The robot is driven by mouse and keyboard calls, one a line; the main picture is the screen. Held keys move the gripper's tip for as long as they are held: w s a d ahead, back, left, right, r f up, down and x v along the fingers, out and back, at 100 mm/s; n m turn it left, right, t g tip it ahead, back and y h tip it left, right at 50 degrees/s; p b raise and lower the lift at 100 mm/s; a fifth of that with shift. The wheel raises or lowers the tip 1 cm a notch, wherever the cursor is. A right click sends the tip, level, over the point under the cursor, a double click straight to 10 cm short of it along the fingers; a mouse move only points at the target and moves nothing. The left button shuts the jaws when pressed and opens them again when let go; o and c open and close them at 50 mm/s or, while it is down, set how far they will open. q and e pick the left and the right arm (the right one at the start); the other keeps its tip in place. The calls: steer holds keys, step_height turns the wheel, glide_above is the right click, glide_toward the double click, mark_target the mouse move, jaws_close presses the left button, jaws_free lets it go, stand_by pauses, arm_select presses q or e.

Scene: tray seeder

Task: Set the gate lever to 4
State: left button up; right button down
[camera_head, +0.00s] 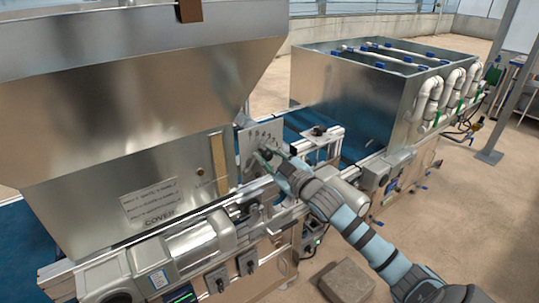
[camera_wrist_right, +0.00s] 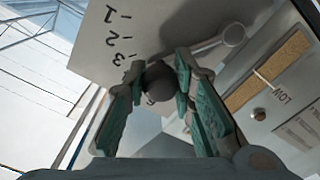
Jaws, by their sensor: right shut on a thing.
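The pale gate plate (camera_head: 247,143) stands upright on the side of the large metal hopper, near the middle of the head view. In the wrist view the plate (camera_wrist_right: 105,55) carries the figures 1, 2 and 3; no 4 can be read. A grey lever (camera_wrist_right: 205,47) runs from a round pivot to a dark round knob (camera_wrist_right: 158,80). My right gripper (camera_wrist_right: 155,85) has its green-padded fingers on both sides of the knob and is shut on it, close to the figure 3. In the head view my right gripper (camera_head: 266,153) is at the plate. My left gripper is out of view.
The hopper (camera_head: 120,100) fills the left. An open metal tank (camera_head: 345,85) with white pipes stands at the right over a blue conveyor belt (camera_head: 300,122). Rails and motor housings run below the plate.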

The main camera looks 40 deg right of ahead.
steer(key=shift+f, duration=0.1)
steer(key=c, duration=1.3)
jaws_free()
steer(key=shift+c, duration=0.2)
steer(key=s, duration=1.2)
steer(key=shift+a, duration=0.25)
steer(key=shift+d, duration=0.1)
